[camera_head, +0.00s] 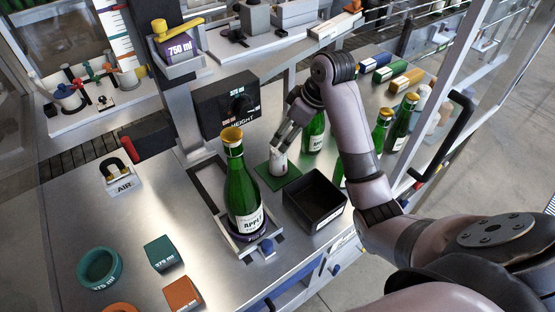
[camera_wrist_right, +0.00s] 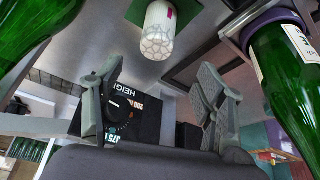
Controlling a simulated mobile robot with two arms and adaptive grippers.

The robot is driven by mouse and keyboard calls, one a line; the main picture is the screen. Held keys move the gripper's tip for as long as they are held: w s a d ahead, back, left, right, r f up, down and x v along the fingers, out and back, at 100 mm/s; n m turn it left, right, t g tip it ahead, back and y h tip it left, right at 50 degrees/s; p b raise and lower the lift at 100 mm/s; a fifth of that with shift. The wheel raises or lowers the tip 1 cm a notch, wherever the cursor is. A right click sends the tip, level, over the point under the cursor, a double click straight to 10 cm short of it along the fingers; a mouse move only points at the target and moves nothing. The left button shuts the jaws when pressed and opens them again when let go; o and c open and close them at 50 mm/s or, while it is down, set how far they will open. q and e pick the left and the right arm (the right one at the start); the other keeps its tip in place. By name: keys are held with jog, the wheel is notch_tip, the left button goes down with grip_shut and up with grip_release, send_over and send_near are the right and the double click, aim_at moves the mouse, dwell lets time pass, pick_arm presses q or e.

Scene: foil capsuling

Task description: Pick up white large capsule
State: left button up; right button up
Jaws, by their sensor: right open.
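A white capsule (camera_head: 278,163) stands upright on a small green mat (camera_head: 273,181), right of the large green bottle. In the right wrist view the white capsule (camera_wrist_right: 158,32) shows a pale patterned end, near the top middle. My right gripper (camera_head: 286,138) is over the capsule in the head view, and its fingers overlap the capsule's upper part there. In the right wrist view the gripper's fingers (camera_wrist_right: 160,88) are spread with nothing between them, and the capsule appears beyond their tips. Contact cannot be seen. My left gripper is not in view.
The green bottle (camera_head: 240,190) stands in a holder at the middle. A black open box (camera_head: 316,199) is beside the green mat. The black height dial unit (camera_head: 226,103) is behind.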

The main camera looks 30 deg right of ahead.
jog(key=p+x, duration=0.4)
jog(key=x, duration=0.8)
jog(key=shift+w+p, duration=0.1)
jog(key=shift+p, duration=0.2)
jog(key=shift+w+f, duration=0.15)
jog(key=shift+f, duration=0.2)
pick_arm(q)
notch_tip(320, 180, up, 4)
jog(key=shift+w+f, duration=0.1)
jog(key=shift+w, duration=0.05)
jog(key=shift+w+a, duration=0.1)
pick_arm(e)
jog(key=c, duration=0.8)
